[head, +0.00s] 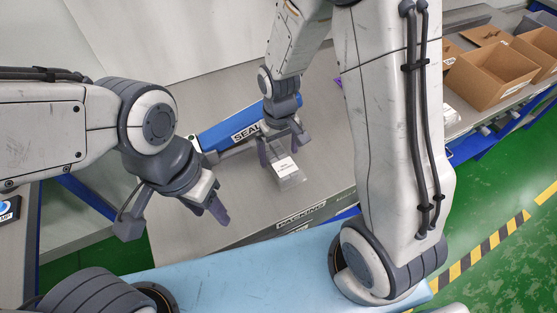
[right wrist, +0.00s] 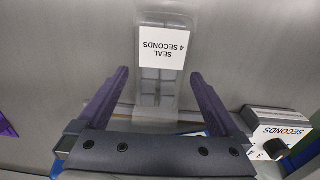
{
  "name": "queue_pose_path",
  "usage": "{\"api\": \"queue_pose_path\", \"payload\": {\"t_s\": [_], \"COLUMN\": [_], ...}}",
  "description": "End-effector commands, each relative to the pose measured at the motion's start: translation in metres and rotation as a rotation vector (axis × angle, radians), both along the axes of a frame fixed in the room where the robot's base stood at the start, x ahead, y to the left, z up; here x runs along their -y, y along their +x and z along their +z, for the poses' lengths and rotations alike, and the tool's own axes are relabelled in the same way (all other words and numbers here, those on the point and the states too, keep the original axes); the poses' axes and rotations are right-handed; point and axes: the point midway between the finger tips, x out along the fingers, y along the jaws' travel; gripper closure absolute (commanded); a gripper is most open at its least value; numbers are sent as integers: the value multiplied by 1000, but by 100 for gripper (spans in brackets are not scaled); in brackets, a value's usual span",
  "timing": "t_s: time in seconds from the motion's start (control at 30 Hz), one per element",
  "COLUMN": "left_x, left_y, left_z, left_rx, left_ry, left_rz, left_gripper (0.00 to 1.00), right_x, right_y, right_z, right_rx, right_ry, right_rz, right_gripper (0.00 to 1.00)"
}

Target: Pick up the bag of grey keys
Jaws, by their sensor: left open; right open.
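A clear plastic bag (head: 290,180) with a white label lies on the grey table below my right gripper. In the right wrist view the bag (right wrist: 158,101) lies between the two fingers, its label reading "SEAL 4 SECONDS". Dull grey squarish shapes show through the plastic; I cannot tell for sure that they are keys. My right gripper (head: 283,145) is open, its fingers on either side of the bag and not closed on it. My left gripper (head: 218,205) is open and empty, left of the bag near the table's front edge.
A blue sealer (head: 229,123) marked "SEAL" stands just behind the bag. A unit with a "SECONDS" dial (right wrist: 280,120) shows at the lower right of the right wrist view. Open cardboard boxes (head: 489,75) stand at the far right. A "PACKING" sign (head: 301,214) is on the table front.

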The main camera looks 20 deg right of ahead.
Motion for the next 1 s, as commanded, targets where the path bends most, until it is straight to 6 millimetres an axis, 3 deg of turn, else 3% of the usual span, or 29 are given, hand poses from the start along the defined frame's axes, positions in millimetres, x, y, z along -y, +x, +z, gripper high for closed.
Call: {"api": "queue_pose_path", "payload": {"t_s": [0.2, 0.43, 0.47, 0.67, 1.0], "left_x": [0, 0, 0, 0, 0], "left_y": [0, 0, 0, 0, 0], "left_z": [2, 1, 1, 1, 1], "left_rx": [0, 0, 0, 0, 0], "left_ry": [0, 0, 0, 0, 0], "left_rz": [0, 0, 0, 0, 0], "left_gripper": [50, 50, 50, 50, 50], "right_x": [0, 0, 0, 0, -1], "right_y": [-1, -1, -1, -1, 0], "right_z": [-25, -27, -27, -26, -22], "right_rx": [-3, 0, 0, 0, 2], "right_ry": [-1, 0, 0, 0, 0], "right_rz": [0, 0, 0, 0, 0], "right_gripper": [0, 0, 4, 80, 81]}}
